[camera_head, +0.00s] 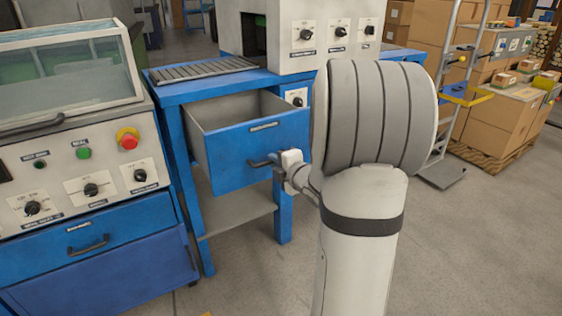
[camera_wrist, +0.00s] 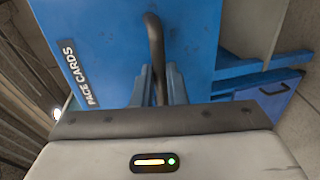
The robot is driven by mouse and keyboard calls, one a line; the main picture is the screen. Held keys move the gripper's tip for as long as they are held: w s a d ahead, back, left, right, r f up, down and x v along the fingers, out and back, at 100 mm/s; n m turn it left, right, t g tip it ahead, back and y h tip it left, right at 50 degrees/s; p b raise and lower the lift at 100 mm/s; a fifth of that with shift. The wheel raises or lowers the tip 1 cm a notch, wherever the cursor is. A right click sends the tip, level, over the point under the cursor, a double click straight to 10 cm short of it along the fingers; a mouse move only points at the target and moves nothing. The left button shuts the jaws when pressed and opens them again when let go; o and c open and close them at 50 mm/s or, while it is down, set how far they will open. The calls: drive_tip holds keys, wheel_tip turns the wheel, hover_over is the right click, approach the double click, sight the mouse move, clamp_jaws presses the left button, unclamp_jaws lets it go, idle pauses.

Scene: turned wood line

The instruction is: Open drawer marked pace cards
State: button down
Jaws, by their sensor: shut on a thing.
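The blue drawer (camera_head: 232,155) under the blue workbench stands pulled well out, and its grey inside looks empty where it shows. Its label (camera_wrist: 79,72) reads PACE CARDS in the wrist view; in the head view the print is too small to read. The dark bar handle (camera_head: 261,163) is on the drawer front and also shows in the wrist view (camera_wrist: 154,38). My gripper (camera_wrist: 158,84) is shut on this handle, with one finger on each side of it. In the head view, my arm hides the drawer's right side and part of the gripper.
A console with a red button (camera_head: 128,140) and another handled blue drawer (camera_head: 50,252) stands close at left. A grey shelf (camera_head: 238,210) lies below the open drawer. Cartons on a pallet (camera_head: 490,150) and a hand truck (camera_head: 441,172) stand at right. Floor in front is clear.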

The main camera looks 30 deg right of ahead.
drive_tip(key=shift+a+f, duration=0.1)
drive_tip(key=shift+a, duration=0.2)
drive_tip(key=c, duration=1.7)
unclamp_jaws()
drive_tip(key=shift+a, duration=0.1)
drive_tip(key=shift+c, duration=0.2)
drive_tip(key=shift+o, duration=1.4)
drive_tip(key=shift+s+d, duration=0.1)
drive_tip(key=shift+d, duration=0.1)
drive_tip(key=shift+d, duration=0.1)
drive_tip(key=p+v, duration=0.2)
drive_tip(key=v, duration=0.5)
drive_tip(key=shift+s, duration=0.4)
